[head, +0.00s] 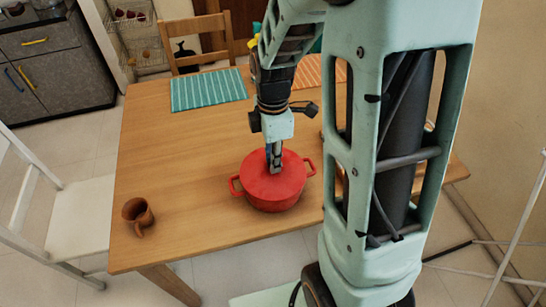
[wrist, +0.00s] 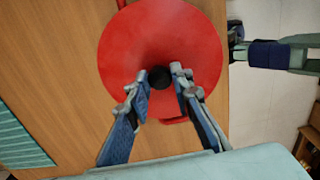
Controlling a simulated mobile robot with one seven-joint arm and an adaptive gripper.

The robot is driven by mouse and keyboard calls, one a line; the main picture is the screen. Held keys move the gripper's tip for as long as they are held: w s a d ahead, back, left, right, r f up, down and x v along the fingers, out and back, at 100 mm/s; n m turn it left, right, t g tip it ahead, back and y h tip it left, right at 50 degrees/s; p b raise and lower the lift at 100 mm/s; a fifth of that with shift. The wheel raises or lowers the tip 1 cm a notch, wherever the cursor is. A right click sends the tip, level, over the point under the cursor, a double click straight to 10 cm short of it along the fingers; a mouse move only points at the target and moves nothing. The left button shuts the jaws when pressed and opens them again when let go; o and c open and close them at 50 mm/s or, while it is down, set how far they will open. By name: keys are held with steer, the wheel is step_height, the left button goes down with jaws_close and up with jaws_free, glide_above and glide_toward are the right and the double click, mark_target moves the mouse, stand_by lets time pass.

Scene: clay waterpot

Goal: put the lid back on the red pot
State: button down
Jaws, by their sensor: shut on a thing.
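The red pot (head: 276,203) stands upright on the wooden table, with a loop handle on each side. The round red lid (head: 256,178) lies level over its mouth, roughly centred; whether it rests on the rim or hovers just above, I cannot tell. My gripper (head: 273,168) points straight down at the lid's middle. In the wrist view, my gripper (wrist: 163,80) has its two fingers on either side of the black knob of the lid (wrist: 160,35), shut on it. A bit of the pot's handle (wrist: 173,120) shows below the lid; the pot's inside is hidden.
A brown clay jug (head: 137,213) stands at the table's left front. A teal striped mat (head: 208,89) and an orange mat (head: 318,72) lie at the back. The wooden table (head: 180,160) is bare left of the pot. A white chair (head: 75,215) is at left.

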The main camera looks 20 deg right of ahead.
stand_by(0.4)
steer(key=c, duration=1.2)
jaws_free()
steer(key=shift+o, duration=0.2)
steer(key=shift+r+p, duration=2.7)
steer(key=shift+r, duration=0.85)
steer(key=shift+c, duration=0.5)
jaws_close()
